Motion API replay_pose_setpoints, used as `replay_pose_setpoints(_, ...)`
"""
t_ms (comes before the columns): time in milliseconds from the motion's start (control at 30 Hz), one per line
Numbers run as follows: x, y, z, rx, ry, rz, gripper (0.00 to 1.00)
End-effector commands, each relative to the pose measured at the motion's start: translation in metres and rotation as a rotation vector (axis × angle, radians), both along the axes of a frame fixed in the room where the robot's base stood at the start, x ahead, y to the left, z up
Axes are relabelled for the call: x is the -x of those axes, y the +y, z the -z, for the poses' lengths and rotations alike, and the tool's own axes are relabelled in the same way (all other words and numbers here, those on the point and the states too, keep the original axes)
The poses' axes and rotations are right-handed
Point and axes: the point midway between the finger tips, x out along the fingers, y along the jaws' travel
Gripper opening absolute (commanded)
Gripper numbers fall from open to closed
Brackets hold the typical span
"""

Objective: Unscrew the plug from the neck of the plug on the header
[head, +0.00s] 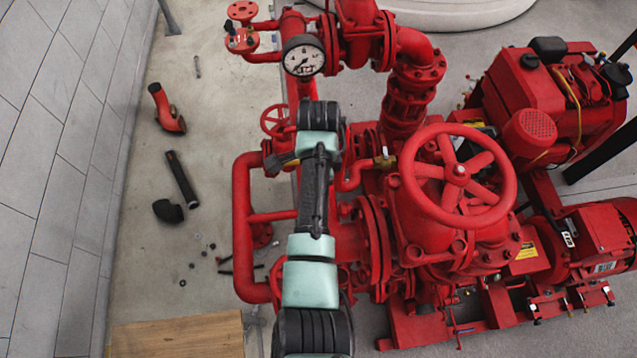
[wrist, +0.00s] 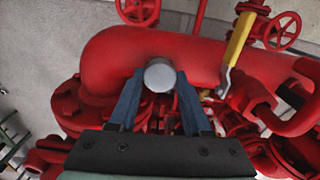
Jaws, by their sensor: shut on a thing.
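The plug (wrist: 159,75) is a round, light grey cap that shows end-on in the middle of the wrist view. It sits in front of the thick red header pipe (wrist: 108,58). My gripper (wrist: 160,84) is shut on the plug, with one blue finger on each side of it. The neck is hidden behind the plug, so I cannot tell how far the thread is engaged. In the head view my own arm covers the gripper and the plug.
A yellow valve lever (wrist: 238,40) stands close to the right of my gripper. Red handwheels (wrist: 284,30) and small pipes crowd that side. A pressure gauge (head: 304,59) and a large handwheel (head: 458,180) stand near my arm. Loose pipe pieces (head: 182,180) lie on the floor at left.

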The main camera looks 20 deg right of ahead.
Motion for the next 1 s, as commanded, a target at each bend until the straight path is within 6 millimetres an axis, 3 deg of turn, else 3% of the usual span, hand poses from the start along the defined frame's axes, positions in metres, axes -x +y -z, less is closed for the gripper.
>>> replay_pose_setpoints(233,0.0002,-0.0006,0.0000,0.001,0.000,-0.288,0.00)
replay_pose_setpoints(667,0.0003,-0.0004,0.0000,0.000,0.001,-0.369,0.00)
replay_pose_setpoints(1000,0.0005,-0.0003,-0.0001,0.000,0.001,-0.721,0.00)
